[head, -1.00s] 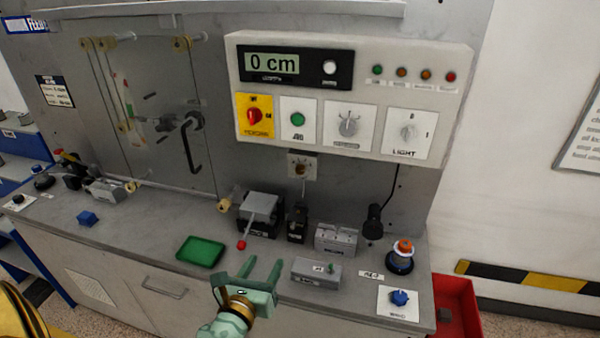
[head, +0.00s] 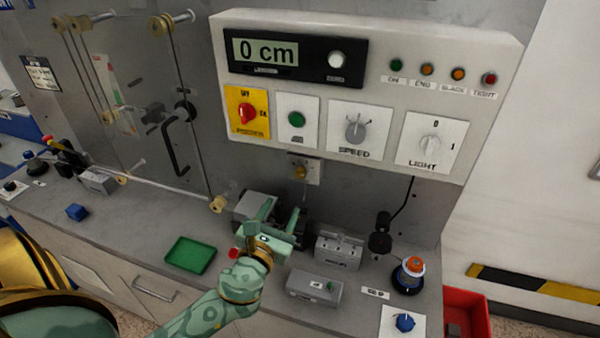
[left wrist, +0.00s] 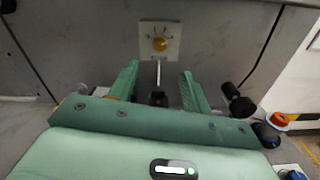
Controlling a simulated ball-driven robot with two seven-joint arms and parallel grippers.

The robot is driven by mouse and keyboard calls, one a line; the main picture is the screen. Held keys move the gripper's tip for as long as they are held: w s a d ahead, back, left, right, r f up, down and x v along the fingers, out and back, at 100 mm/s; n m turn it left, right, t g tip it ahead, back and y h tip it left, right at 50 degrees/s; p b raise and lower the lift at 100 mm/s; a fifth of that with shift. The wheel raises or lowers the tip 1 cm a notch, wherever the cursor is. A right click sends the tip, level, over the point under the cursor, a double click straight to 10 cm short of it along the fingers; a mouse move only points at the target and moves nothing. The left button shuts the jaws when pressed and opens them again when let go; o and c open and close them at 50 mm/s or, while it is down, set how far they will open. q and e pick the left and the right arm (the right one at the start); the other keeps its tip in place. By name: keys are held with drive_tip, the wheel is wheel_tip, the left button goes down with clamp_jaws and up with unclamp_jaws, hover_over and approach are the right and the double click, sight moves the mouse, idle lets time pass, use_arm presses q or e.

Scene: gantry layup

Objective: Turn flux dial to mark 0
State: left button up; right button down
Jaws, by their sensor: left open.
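A small dial with a brass-yellow knob (head: 300,172) sits on a white plate on the back wall, below the control panel. The left wrist view shows this knob (left wrist: 160,44) with marks around it, too small to read. No label reading flux is legible, so I cannot confirm it is the flux dial. My left gripper (head: 280,213) is open, in front of and below that knob, apart from it. In the left wrist view the knob lies beyond the gap between the left gripper's fingers (left wrist: 158,72). My right gripper is not in view.
The control panel (head: 380,88) overhangs above, with speed (head: 356,129) and light (head: 433,143) dials. A grey block (head: 315,287), a green tray (head: 190,254), a black plug-like part (head: 380,240) and an orange-topped knob (head: 409,275) stand on the bench. A blue knob (head: 404,321) is at front right.

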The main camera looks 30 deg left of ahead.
sight(300, 174)
use_arm(q)
drive_tip(key=x, duration=1.3)
drive_tip(key=shift+w, duration=0.2)
drive_tip(key=shift+s, duration=0.1)
drive_tip(key=c, duration=1)
